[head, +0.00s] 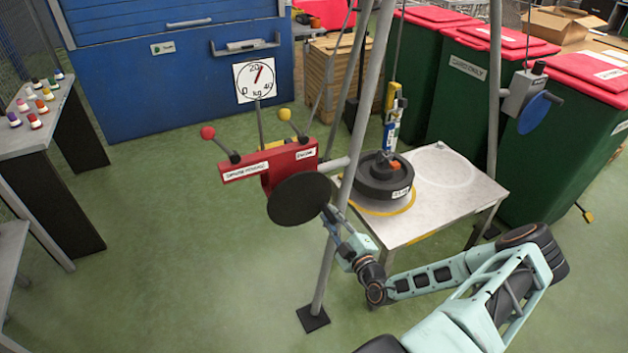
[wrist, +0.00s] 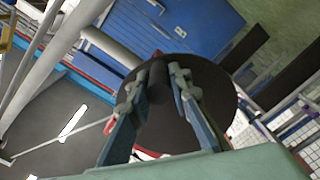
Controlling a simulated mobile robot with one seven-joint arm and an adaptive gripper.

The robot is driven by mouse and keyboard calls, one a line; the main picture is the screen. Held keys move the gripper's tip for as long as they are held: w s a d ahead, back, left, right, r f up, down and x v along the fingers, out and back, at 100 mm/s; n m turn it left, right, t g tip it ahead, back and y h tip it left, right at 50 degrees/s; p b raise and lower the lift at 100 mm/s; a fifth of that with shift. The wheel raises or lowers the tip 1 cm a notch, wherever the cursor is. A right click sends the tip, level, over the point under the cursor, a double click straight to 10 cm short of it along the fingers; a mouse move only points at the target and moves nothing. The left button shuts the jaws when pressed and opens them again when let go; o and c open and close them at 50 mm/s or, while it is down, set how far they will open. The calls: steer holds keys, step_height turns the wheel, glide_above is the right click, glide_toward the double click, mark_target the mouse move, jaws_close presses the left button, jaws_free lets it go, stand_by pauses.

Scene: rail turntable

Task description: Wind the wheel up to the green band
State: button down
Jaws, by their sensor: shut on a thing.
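A dark disc-shaped wheel (head: 298,200) is mounted on the red winch housing (head: 285,165) of a tripod stand.
A black weight (head: 383,178) hangs under a yellow and blue hook block, over or on a metal table (head: 432,215). Two levers with red and yellow knobs rise from the winch. A blue wheel (head: 533,113) sits on the right leg. Green bins stand behind.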

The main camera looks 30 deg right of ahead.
steer(key=shift+s+a+f+m, duration=0.15)
steer(key=shift+a+f+m, duration=0.55)
steer(key=shift+f, duration=0.15)
steer(key=shift+a, duration=0.1)
steer(key=shift+a+f+m+b, duration=0.45)
steer(key=shift+m, duration=0.25)
steer(key=shift+a+f+m, duration=0.35)
steer(key=shift+a+m, duration=0.35)
steer(key=shift+m, duration=0.4)
steer(key=c, duration=1.7)
jaws_free()
steer(key=shift+o, duration=0.6)
steer(key=shift+d+r, duration=0.15)
steer(key=shift+d, duration=0.05)
